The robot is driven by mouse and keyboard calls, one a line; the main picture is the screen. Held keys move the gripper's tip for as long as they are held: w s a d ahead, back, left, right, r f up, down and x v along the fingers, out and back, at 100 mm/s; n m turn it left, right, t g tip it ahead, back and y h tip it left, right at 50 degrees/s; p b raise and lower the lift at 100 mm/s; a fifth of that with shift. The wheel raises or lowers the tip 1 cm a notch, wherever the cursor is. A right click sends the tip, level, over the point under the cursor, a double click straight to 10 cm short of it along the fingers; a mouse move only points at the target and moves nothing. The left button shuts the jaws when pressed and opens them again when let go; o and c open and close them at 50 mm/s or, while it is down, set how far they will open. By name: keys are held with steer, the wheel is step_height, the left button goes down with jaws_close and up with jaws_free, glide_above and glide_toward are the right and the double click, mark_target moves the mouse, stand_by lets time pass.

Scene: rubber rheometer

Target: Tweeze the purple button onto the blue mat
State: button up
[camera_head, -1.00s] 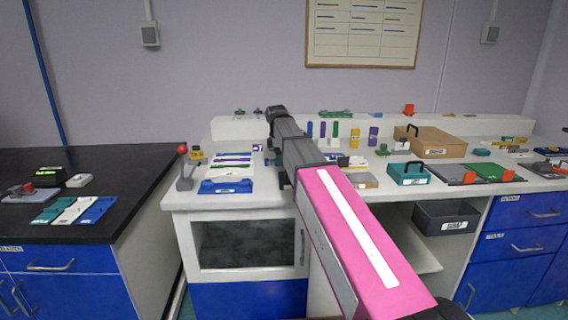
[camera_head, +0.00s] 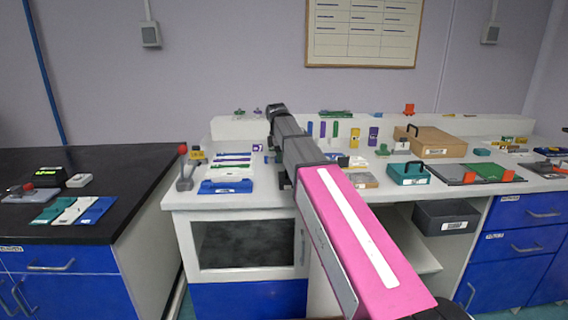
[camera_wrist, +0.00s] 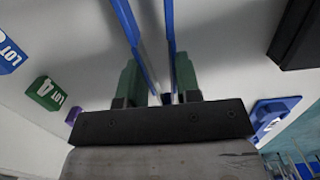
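In the wrist view my gripper (camera_wrist: 157,85) has green fingers on both sides of long blue tweezers (camera_wrist: 170,40). The fingers appear closed on the tweezers, whose two legs run up out of the picture. In the head view my arm hides my gripper. A blue mat (camera_head: 97,209) lies on the black counter at the left, beside a white and a green one. I cannot make out the purple button for certain.
The white bench (camera_head: 270,195) holds a blue tray (camera_head: 226,187), a teal box (camera_head: 409,174) and a brown box (camera_head: 430,143). A lever with a red ball (camera_head: 183,150) stands at its left edge. Lot-labelled blocks (camera_wrist: 46,93) show in the wrist view.

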step_height(320, 180, up, 11)
stand_by(0.6)
steer(key=shift+d, duration=0.1)
